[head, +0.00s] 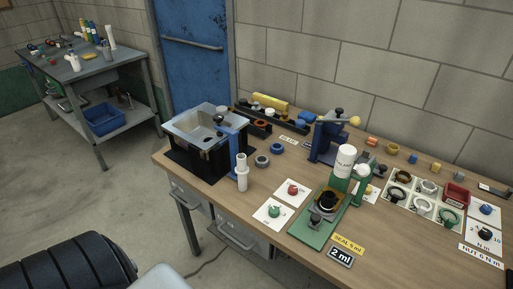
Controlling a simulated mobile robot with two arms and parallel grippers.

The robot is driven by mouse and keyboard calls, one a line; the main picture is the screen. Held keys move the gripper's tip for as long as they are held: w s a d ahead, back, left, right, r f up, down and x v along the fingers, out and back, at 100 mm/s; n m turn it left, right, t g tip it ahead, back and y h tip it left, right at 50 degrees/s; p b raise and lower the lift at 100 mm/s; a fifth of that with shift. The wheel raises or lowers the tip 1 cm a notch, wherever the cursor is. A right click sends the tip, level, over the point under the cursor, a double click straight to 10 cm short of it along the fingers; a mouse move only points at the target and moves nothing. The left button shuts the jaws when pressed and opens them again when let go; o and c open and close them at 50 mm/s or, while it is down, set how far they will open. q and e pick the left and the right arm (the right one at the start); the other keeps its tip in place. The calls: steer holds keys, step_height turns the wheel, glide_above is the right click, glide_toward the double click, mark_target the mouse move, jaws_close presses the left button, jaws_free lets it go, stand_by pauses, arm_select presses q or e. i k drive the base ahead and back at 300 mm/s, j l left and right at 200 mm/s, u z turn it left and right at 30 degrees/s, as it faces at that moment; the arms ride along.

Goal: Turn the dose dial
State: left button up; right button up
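A green dispenser (352,190) stands on the workbench, right of the middle, with a white bottle (345,160) upright on it. I cannot tell for sure which of these parts is the dose dial, and no dial setting can be read. A dark card reading "2 ml" (341,257) lies in front of the base, beside a yellow label (349,244) that seems to read "SEAL 5 ml". Neither of my grippers is in view.
A black box with a metal basin top (203,126) and a white pipe (242,172) stand at the left. Cards with a red knob (292,189) and a green knob (273,211) lie beside the dispenser. A blue clamp (329,139) stands behind. Ring trays (424,205) lie right.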

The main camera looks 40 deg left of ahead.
mark_target(274, 212)
steer(key=u, duration=1.05)
